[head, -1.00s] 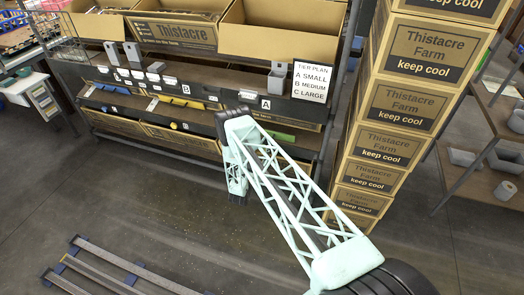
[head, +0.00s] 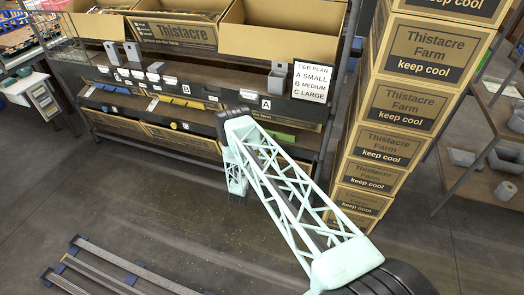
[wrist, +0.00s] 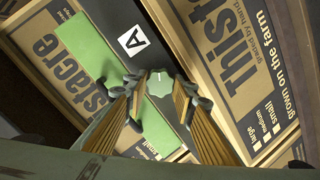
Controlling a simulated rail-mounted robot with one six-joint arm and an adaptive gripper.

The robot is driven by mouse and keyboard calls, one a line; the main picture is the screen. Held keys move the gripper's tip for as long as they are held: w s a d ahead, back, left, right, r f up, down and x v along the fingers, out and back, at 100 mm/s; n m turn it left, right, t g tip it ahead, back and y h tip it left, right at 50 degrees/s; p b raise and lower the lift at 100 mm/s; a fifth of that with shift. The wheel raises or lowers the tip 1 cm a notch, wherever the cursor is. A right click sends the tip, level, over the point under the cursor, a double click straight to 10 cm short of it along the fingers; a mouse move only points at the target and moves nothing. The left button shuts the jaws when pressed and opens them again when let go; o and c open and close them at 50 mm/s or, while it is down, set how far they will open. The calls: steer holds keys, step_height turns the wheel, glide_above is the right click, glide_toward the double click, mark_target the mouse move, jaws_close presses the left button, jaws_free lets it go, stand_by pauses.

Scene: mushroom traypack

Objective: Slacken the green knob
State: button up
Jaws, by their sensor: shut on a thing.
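The green knob (wrist: 159,83) is a pale green, scalloped disc with a small light mark on its face, in the middle of the wrist view. My gripper (wrist: 158,90) is shut on it, with one dark fingertip at its left side and one at its right. A green panel (wrist: 84,46) lies behind and to the left of the knob. A white label with the letter A (wrist: 133,40) is just above the knob on a dark strip. In the head view my arm hides the knob and my gripper; a bit of green panel (head: 283,137) shows right of the arm.
Thistacre cartons (wrist: 225,60) lie close around the knob in the wrist view. In the head view, open cartons (head: 285,30) stand on the rack's upper shelf. A tall stack of Thistacre Farm cartons (head: 405,108) stands right of my arm. Metal rails (head: 105,265) lie on the floor, lower left.

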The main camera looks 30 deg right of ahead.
steer(key=n, duration=2.1)
steer(key=shift+f, duration=0.1)
steer(key=shift+n, duration=0.3)
stand_by(0.3)
steer(key=o, duration=0.8)
steer(key=shift+o, duration=0.2)
steer(key=shift+s+a, duration=0.1)
steer(key=v, duration=1.1)
steer(key=shift+s+a, duration=0.25)
